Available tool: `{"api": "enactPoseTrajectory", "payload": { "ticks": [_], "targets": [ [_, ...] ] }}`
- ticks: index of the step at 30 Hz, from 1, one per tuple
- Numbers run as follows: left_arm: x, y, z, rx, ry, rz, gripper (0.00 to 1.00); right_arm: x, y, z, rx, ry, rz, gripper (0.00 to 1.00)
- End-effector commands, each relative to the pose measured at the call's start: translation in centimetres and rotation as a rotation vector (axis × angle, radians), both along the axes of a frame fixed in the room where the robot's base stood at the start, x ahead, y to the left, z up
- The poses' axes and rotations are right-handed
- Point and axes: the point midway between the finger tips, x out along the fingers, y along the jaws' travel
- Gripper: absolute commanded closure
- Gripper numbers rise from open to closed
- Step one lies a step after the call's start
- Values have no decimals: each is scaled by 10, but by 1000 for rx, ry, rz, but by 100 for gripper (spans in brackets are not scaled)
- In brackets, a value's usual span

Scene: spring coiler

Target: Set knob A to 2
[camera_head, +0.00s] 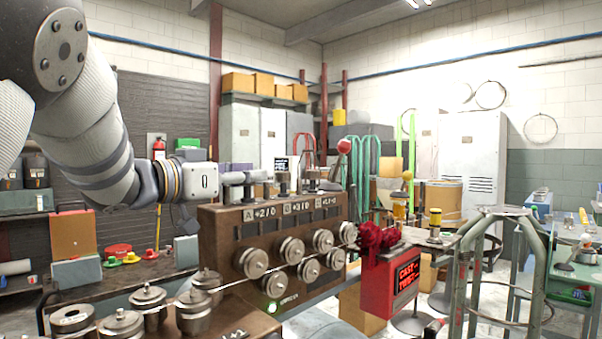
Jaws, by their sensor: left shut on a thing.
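The brown spring coiler (225,222) stands in the middle, with rollers on its front. A label plate marked A (263,213) is at the left of its top front; its small figures look like +2/0, but I cannot read them surely. Plates B (297,207) and C (327,201) follow to the right. My left gripper (250,179) reaches in from the left, level, above plate A. It is shut at the top of knob A, which the fingers mostly hide. Knob A's pointer cannot be seen. My right gripper is out of view.
Two similar upright knobs (283,178) stand on the coiler just right of my gripper. Metal spools (149,300) stand at the front left. A red-ball lever (344,146) and a red box with lit text (392,281) are at the right. A green stool frame (490,240) stands further right.

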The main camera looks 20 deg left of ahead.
Motion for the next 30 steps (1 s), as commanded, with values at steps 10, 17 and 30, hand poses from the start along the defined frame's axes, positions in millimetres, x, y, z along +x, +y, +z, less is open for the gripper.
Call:
{"api": "enactPoseTrajectory", "payload": {
  "ticks": [10,17,30],
  "targets": [
    [0,2,-1,-1,2,-283,100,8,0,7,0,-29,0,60],
    [1,1,-4,-1,6,-462,100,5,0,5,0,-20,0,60],
    [1,1,-4,-1,9,-657,100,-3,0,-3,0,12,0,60]
  ]
}}
